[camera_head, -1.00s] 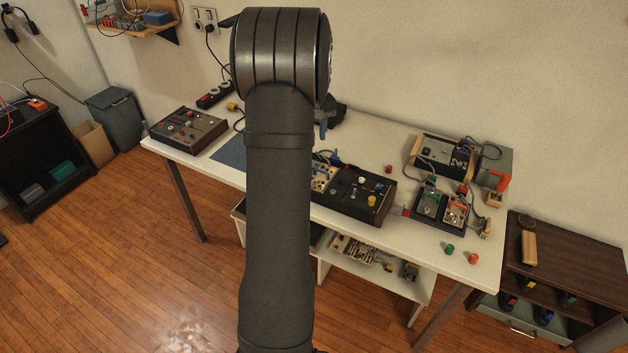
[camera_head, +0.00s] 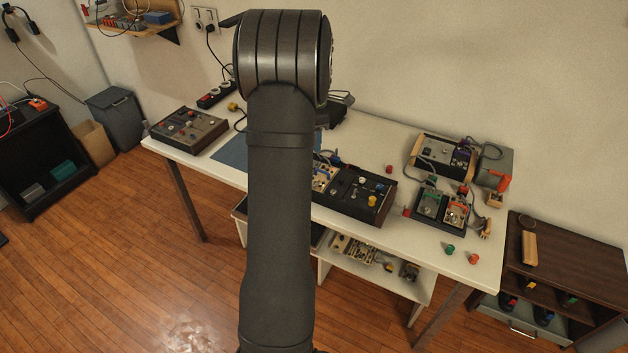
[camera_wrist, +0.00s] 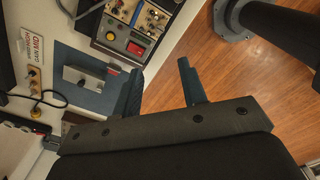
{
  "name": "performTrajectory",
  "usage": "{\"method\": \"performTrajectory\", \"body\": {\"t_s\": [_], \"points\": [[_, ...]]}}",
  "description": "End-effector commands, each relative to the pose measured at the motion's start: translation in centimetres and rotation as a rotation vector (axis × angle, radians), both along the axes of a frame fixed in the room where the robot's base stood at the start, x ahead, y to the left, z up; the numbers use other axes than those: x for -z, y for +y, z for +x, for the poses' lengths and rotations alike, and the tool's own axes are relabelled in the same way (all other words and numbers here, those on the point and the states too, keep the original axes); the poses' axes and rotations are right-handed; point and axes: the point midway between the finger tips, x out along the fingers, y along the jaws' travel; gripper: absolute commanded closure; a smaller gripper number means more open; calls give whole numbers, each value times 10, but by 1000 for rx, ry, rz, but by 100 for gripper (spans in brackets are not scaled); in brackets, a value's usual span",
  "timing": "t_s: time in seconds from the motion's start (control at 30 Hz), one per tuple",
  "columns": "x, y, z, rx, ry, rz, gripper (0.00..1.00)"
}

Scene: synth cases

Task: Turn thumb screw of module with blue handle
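My gripper (camera_wrist: 160,70) is open and empty in the wrist view, with its two dark blue fingers apart over the table's edge and the floor. In the head view my arm hides most of the gripper. An open case (camera_head: 370,208) with a black panel and beige modules (camera_head: 321,177) stands at the table's front middle, partly behind my arm. A small blue part (camera_head: 335,159) shows at its back edge; I cannot tell if it is the blue handle. The wrist view shows beige modules (camera_wrist: 152,18) with knobs, ahead of the fingers and apart from them. No thumb screw can be made out clearly.
A blue mat (camera_head: 229,150) lies left of the case; a grey block (camera_wrist: 84,79) sits on it in the wrist view. Another case (camera_head: 189,130) stands far left. Pedal boxes (camera_head: 430,203), cables and loose knobs (camera_head: 449,248) crowd the right side.

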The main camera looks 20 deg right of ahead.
Motion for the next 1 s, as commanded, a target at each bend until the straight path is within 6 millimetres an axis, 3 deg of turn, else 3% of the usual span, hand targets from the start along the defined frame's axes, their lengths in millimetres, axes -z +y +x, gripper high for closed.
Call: {"method": "performTrajectory", "body": {"t_s": [0.7, 1.0], "points": [[143, 0, -1, 4, 3, 1, 61], [167, 0, 0, 4, 1, 0, 61]]}}
